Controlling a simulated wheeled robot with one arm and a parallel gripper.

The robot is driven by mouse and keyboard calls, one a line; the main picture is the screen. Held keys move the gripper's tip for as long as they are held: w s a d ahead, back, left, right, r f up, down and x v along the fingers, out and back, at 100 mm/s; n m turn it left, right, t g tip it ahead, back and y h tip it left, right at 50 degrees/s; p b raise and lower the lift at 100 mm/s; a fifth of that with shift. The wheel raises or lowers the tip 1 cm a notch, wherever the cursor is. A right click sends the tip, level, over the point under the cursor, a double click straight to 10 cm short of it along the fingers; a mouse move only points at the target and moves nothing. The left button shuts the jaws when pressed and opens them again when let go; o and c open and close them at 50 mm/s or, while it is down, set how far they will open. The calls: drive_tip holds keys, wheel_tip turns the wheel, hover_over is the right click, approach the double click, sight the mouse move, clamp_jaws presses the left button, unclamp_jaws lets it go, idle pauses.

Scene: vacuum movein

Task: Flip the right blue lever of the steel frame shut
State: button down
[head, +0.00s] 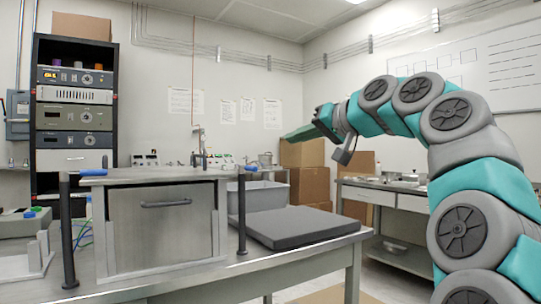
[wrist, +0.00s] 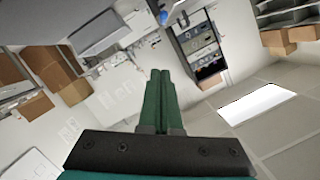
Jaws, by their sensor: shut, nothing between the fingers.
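The steel frame (head: 218,222) stands on the table around a grey panel (head: 150,243) with a dark handle. A small blue piece (head: 28,214) shows at the far left of the head view, and a small blue spot (wrist: 163,17) shows at the top of the wrist view; I cannot tell whether either is a lever. My gripper (head: 290,135) is raised in the air, right of and above the frame, pointing left. Its green fingers (wrist: 158,76) are together and empty in the wrist view.
Dark upright posts stand left (head: 67,232) and right (head: 241,210) of the frame. A dark grey slab (head: 300,227) lies on the table's right part, with a grey bin (head: 262,196) behind. Cardboard boxes (head: 308,184) and an instrument rack (head: 75,115) stand farther back.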

sight(248, 170)
drive_tip(key=w+a+f, duration=0.5)
drive_tip(key=w+a, duration=0.1)
drive_tip(key=a, duration=0.2)
drive_tip(key=shift+a+f, duration=0.15)
drive_tip(key=shift+f, duration=0.05)
idle(0.9)
drive_tip(key=shift+s, duration=0.2)
idle(0.3)
drive_tip(key=shift+a+r+m+t+h, duration=0.1)
drive_tip(key=shift+m+t+h, duration=0.2)
